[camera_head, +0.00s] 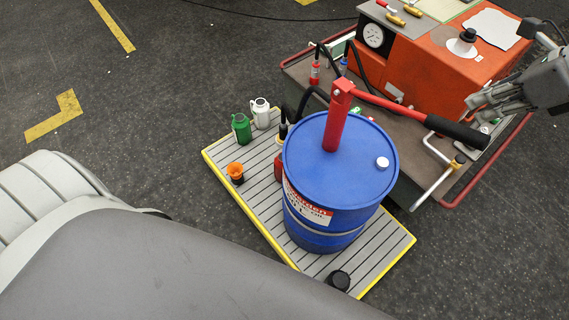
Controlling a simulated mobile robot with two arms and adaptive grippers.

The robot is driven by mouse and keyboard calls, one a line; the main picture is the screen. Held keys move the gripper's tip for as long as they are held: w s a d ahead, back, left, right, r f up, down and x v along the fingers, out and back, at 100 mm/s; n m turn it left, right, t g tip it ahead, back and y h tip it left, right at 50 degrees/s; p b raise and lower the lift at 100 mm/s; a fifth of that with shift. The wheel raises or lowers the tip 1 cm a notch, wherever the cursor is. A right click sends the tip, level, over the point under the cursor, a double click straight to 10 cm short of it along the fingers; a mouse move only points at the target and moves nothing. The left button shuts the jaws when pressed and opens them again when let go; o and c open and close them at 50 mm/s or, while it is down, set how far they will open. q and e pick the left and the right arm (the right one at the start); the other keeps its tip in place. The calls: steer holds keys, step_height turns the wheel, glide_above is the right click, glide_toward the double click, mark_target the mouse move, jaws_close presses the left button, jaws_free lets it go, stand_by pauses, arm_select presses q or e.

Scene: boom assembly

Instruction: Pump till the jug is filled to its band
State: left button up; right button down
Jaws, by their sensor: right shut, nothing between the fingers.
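A blue drum (307,160) stands on a slatted pallet with a red hand pump (336,128) upright on its lid. The pump's red lever (385,99) runs right and ends in a black grip (457,132). A green jug (241,130) and a white jug (261,114) stand left of the drum; no band or fill level can be made out on either. My right gripper (472,106) is at the right, shut and empty, and in the picture it lies just above the black grip. Whether they touch cannot be told. My left gripper is out of view.
The yellow-edged pallet (232,188) also bears an orange funnel (236,172) and a black cap (339,280). Behind stands an orange machine (432,68) on a cart with a red rail and a bent metal handle (436,180). Dark floor left of the pallet is clear.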

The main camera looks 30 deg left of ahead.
arm_select(q)
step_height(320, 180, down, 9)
steer(key=b, duration=0.9)
arm_select(e)
step_height(320, 180, down, 10)
steer(key=shift+f+p, duration=0.1)
steer(key=shift+p, duration=0.55)
step_height(320, 180, up, 11)
steer(key=p, duration=0.6)
steer(key=shift+p, duration=0.35)
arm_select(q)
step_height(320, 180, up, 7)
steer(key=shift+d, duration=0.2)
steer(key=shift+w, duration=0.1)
